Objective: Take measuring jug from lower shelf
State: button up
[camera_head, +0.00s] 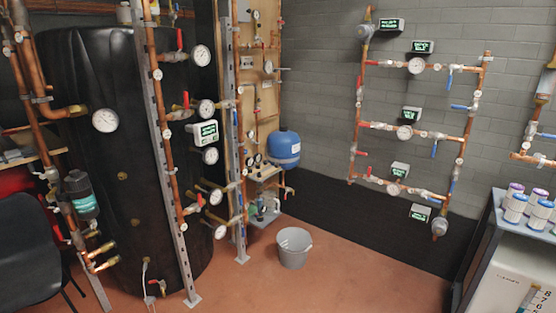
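I cannot make out a measuring jug with certainty. At the bottom right, a dark-framed unit (478,250) holds a large white box-like thing (500,290). Large black digits and a narrow upright scale (528,298) show on its right part, cut off by the picture's edge. I cannot tell whether these belong to a jug. A lower shelf is not clearly visible. My gripper is not in view.
Several white, purple- and blue-topped containers (515,207) stand on top of the dark unit. A grey bucket (293,247) stands on the reddish floor (330,290), which is clear to its right. A black tank (95,175) with pipework fills the left. A dark chair (30,250) stands lower left.

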aim_at(272, 205)
jog(key=i, duration=2.35)
jog(key=i+z, duration=0.1)
jog(key=i, duration=0.35)
jog(key=i+j+z, duration=0.1)
jog(key=i, duration=0.35)
jog(key=i+j+z, duration=0.15)
jog(key=i, duration=0.3)
jog(key=i+j+z, duration=0.1)
jog(key=i, duration=0.4)
